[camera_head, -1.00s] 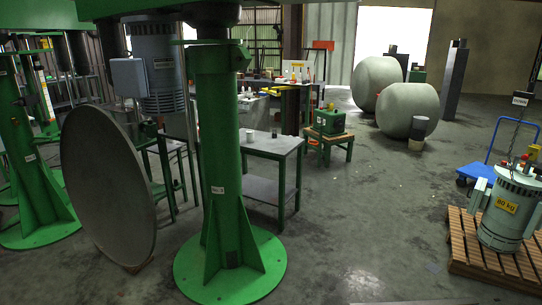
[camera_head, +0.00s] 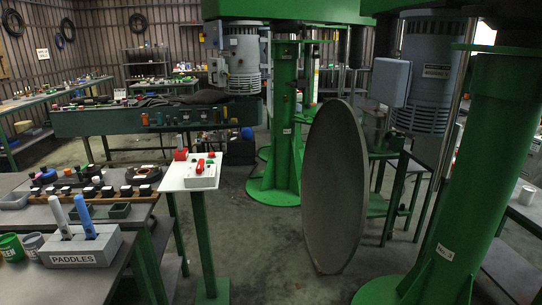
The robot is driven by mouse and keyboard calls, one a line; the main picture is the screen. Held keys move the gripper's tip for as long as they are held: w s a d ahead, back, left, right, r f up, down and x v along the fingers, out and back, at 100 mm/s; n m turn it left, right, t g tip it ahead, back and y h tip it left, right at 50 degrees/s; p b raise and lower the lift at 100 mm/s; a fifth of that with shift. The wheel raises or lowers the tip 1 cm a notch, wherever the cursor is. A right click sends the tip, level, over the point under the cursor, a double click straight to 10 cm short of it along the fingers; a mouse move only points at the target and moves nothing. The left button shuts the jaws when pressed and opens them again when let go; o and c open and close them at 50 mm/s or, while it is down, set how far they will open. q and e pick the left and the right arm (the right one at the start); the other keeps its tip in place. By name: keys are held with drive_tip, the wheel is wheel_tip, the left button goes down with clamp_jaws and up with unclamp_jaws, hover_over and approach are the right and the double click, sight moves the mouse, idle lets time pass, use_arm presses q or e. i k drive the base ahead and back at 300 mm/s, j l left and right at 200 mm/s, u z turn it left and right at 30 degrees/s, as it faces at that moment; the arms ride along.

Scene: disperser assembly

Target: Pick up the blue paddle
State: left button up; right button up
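The blue paddle (camera_head: 84,215) stands upright in a grey holder block labelled PADDLES (camera_head: 79,249), on the table at the lower left. The paddles' lower ends are hidden in the block. Neither of my grippers shows in the head view.
A green and a grey cup (camera_head: 33,243) stand left of the block. Behind it is a wooden rack (camera_head: 118,194) of small dark items. A white control panel (camera_head: 194,172) on a green post is to the right. A large grey disc (camera_head: 333,188) stands on the floor.

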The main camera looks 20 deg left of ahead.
sight(87, 224)
drive_tip(key=i+u, duration=0.15)
drive_tip(key=u, duration=0.25)
drive_tip(key=i+l+u, duration=0.1)
drive_tip(key=u, duration=0.3)
drive_tip(key=i+l+u, duration=0.1)
drive_tip(key=u, duration=0.3)
drive_tip(key=i+l+u, duration=0.1)
drive_tip(key=u, duration=0.3)
drive_tip(key=l+u, duration=0.25)
drive_tip(key=u, duration=0.2)
drive_tip(key=i+l, duration=0.05)
